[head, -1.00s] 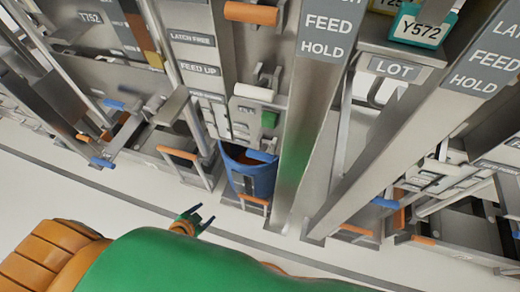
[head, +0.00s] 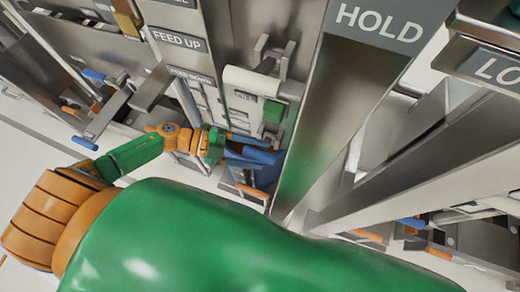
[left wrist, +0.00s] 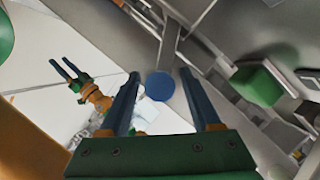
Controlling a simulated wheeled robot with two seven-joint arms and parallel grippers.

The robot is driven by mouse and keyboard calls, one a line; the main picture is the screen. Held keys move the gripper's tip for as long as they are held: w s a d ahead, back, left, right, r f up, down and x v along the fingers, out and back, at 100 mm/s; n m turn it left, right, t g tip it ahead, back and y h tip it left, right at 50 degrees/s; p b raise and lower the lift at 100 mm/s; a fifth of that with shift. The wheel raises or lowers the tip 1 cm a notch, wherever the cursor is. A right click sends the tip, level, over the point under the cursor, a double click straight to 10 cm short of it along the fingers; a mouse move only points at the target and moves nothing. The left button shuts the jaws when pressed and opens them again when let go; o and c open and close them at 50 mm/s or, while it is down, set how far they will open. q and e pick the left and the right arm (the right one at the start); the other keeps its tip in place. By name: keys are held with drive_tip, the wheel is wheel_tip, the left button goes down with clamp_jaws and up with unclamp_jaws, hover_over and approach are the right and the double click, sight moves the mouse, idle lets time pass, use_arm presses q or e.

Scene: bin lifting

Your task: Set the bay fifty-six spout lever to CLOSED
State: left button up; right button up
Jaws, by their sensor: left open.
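A white lever housing (head: 250,82) with a grey upright handle and a green block (head: 273,112) sits just above the fingers. The green block also shows right of the fingers in the left wrist view (left wrist: 258,85). A blue round thing (left wrist: 160,86) shows beyond and between the fingers there. I see nothing held. My right gripper (left wrist: 66,70) shows small at the left, fingers apart. I cannot read the bay number or lever marks.
A wide grey post (head: 335,110) marked HOLD stands right of the housing. Feed labels (head: 178,40) sit on the panel to the left. Blue and orange handles (head: 84,142) stick out at the left. Pale open floor (left wrist: 40,120) shows in the left wrist view.

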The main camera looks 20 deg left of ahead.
use_arm(q)
drive_tip(key=shift+w+d+f, duration=0.15)
drive_tip(key=shift+d, duration=0.35)
clamp_jaws()
idle(1.1)
